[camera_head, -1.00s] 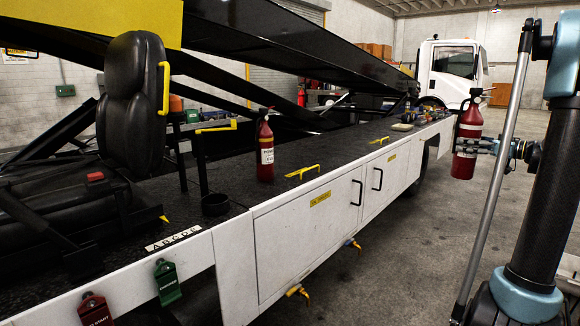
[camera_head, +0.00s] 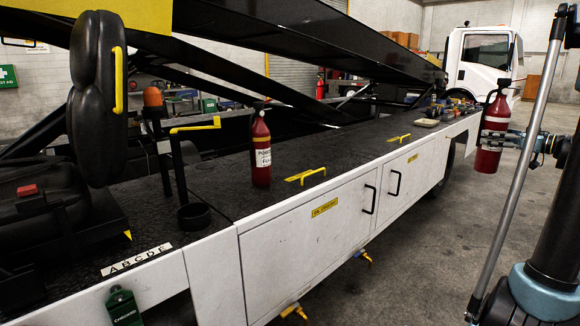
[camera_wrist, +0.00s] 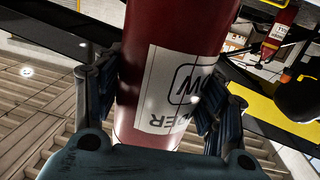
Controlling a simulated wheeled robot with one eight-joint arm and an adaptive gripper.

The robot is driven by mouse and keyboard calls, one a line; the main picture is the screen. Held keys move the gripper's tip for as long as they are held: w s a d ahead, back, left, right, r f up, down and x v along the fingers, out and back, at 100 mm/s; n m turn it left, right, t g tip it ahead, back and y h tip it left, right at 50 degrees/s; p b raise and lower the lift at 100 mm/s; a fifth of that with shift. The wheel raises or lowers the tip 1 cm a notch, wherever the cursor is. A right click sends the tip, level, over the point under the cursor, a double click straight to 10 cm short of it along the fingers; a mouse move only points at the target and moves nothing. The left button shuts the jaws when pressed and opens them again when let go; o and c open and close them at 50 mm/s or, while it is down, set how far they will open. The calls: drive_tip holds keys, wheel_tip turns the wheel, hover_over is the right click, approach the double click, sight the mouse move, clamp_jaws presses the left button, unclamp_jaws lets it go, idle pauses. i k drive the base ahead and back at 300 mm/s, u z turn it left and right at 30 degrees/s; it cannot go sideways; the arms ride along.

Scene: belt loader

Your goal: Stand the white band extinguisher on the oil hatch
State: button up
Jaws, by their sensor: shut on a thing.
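My gripper (camera_head: 536,143) is shut on a red extinguisher (camera_head: 492,138) at the right of the head view, held upright in front of the deck's side. It carries white marking; whether this is a full band is unclear. In the wrist view the fingers lie on both sides of its red body (camera_wrist: 137,65), which has a white label. Another red extinguisher (camera_head: 261,158) with a white label stands on the black deck. A yellow handle (camera_head: 305,177) lies beside it, above a door with a yellow label (camera_head: 325,207) that seems to begin with OIL.
A second yellow handle (camera_head: 399,138) lies farther along the deck, near a pale tray (camera_head: 426,122) and small items. A black seat (camera_head: 98,100), a cup-like holder (camera_head: 194,215) and a yellow-topped lever (camera_head: 195,128) stand left. A dark beam (camera_head: 310,60) slopes overhead.

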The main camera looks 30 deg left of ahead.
sight(320, 158)
drive_tip(key=u, duration=0.05)
drive_tip(key=i, duration=1.7)
drive_tip(key=u, duration=1.75)
